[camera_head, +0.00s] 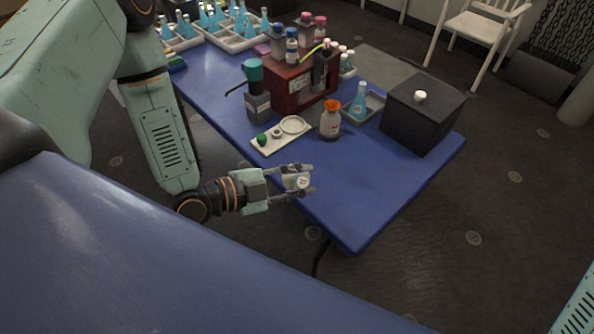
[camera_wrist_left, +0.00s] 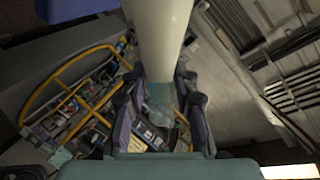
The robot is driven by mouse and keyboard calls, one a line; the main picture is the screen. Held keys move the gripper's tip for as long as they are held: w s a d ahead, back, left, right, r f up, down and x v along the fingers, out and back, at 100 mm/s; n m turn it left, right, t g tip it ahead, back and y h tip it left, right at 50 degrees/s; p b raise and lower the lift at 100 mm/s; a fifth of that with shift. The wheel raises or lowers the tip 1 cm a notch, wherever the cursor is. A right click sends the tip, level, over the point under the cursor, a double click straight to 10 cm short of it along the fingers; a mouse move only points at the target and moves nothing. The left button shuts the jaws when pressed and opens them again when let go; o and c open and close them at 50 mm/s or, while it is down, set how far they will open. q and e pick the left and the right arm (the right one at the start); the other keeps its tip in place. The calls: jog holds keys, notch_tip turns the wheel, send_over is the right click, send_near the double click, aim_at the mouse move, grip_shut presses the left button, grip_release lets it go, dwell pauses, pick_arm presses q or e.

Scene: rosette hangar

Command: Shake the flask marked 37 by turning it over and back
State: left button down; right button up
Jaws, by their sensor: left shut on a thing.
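My left gripper (camera_head: 306,179) reaches in from the left, over the near edge of the blue table. It is shut on a small clear flask (camera_head: 299,182) with a round white number label, which looks like 37 but is small. The flask seems tipped over, but its exact tilt is hard to tell. In the left wrist view the gripper (camera_wrist_left: 160,105) has its fingers on both sides of a translucent part of the flask (camera_wrist_left: 160,95). A pale cylinder (camera_wrist_left: 158,30) rises above it; I cannot tell what it is. My right gripper is out of view.
Trays with several flasks are at the back. The near right table corner is clear.

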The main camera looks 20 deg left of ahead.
pick_arm(q)
jog(key=shift+f, duration=0.1)
dwell(0.4)
jog(key=shift+m+t+b, duration=0.3)
jog(key=shift+m+b, duration=0.1)
jog(key=shift+m, duration=0.1)
jog(key=m+t+b, duration=0.1)
jog(key=m+b, duration=0.1)
jog(key=m, duration=0.1)
jog(key=shift+f+t, duration=0.1)
jog(key=shift+t, duration=0.3)
jog(key=shift+m+t, duration=0.3)
jog(key=shift+m, duration=0.6)
jog(key=m+t+b, duration=0.1)
jog(key=m, duration=0.2)
jog(key=m+t+h, duration=0.1)
jog(key=m, duration=0.2)
jog(key=shift+m+h, duration=0.4)
jog(key=shift+r, duration=0.2)
